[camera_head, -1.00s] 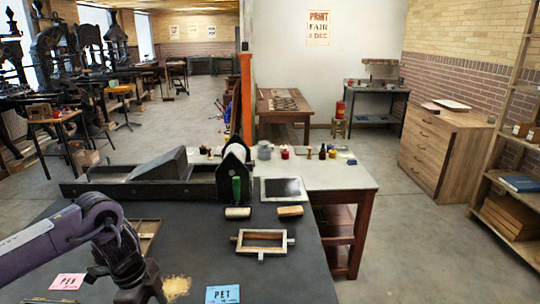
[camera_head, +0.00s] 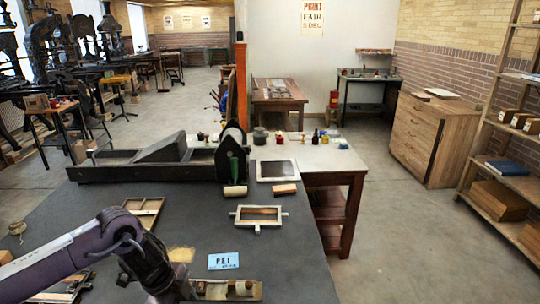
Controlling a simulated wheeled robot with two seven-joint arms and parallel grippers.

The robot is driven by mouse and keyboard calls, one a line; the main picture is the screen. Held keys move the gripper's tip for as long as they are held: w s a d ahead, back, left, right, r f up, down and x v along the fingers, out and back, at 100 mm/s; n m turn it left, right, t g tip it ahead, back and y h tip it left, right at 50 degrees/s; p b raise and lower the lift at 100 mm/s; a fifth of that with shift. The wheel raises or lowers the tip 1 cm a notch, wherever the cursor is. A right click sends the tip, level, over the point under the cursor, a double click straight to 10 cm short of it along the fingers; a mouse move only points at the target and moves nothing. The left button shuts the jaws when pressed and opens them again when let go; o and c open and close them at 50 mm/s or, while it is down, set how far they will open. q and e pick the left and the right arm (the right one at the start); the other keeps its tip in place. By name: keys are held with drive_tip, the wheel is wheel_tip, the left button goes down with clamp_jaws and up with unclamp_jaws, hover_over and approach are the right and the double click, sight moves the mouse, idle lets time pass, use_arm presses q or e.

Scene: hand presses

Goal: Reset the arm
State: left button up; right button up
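My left arm (camera_head: 68,257) enters from the left edge. Its purple-grey link runs to a dark joint, and a dark lower part bends down to the bottom edge in front of the table. The fingers of my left gripper do not show. My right arm and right gripper are not in view. The dark table (camera_head: 285,262) lies under the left arm. A blue card marked PET (camera_head: 223,261) lies right of the arm. A small metal-and-wood piece (camera_head: 243,289) is at the bottom edge beside the arm.
A wooden tray (camera_head: 146,211) sits behind the arm.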

use_arm(q)
drive_tip(key=s+d+r+n+t+h, duration=0.1)
drive_tip(key=s+d+r+t+h, duration=0.15)
drive_tip(key=d, duration=0.85)
drive_tip(key=s+d+r+n+t+h, duration=0.15)
drive_tip(key=d+t, duration=0.25)
drive_tip(key=d, duration=0.8)
drive_tip(key=s+a+f+n+g+y, duration=0.2)
drive_tip(key=s+a+f+n+y, duration=0.1)
drive_tip(key=s+a+n, duration=0.65)
drive_tip(key=s+a+f+n+g+y, duration=0.2)
drive_tip(key=s+a+f+n+y, duration=0.25)
drive_tip(key=a, duration=0.85)
wheel_tip(320, 180, down, 31)
drive_tip(key=s+g+b, duration=0.1)
drive_tip(key=s+b, duration=0.1)
drive_tip(key=b, duration=0.1)
drive_tip(key=s+a+f+g+b, duration=0.1)
drive_tip(key=s+a+f+b, duration=0.2)
drive_tip(key=s+f, duration=1.7)
wheel_tip(320, 180, down, 2)
drive_tip(key=shift+s+a+f+n, duration=0.1)
drive_tip(key=shift+s+a+n, duration=0.25)
drive_tip(key=shift+a, duration=0.15)
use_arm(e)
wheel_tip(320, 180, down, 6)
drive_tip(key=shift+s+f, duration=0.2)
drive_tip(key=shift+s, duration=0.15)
